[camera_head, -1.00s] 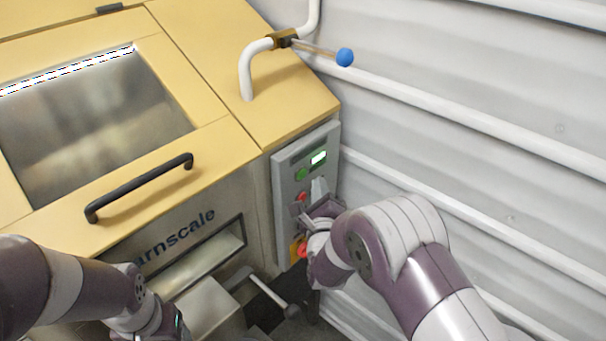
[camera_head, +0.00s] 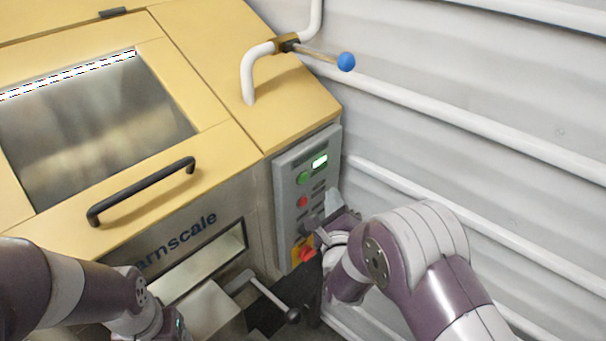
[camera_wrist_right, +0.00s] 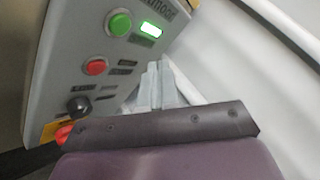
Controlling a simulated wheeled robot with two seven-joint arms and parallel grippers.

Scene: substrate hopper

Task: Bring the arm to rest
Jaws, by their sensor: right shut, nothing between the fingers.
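My right gripper (camera_head: 316,228) is beside the lower part of the grey control panel (camera_head: 285,190), at the front right of the yellow machine. In the right wrist view its fingers (camera_wrist_right: 160,82) are together and empty, to the right of the panel (camera_wrist_right: 60,60). I cannot tell how close they are to its surface. The panel carries a green button (camera_wrist_right: 118,22), a lit green display (camera_wrist_right: 150,29), a red button (camera_wrist_right: 95,66) and a black knob (camera_wrist_right: 78,105). My left arm (camera_head: 90,290) comes in at the lower left; its fingers are not visible.
The yellow hopper (camera_head: 225,80) has a black lid handle (camera_head: 140,190). A white pipe (camera_head: 248,75) carries a valve lever with a blue knob (camera_head: 346,61). A metal crank handle (camera_head: 270,295) sticks out below the panel. White rails (camera_head: 450,122) run along the wall at right.

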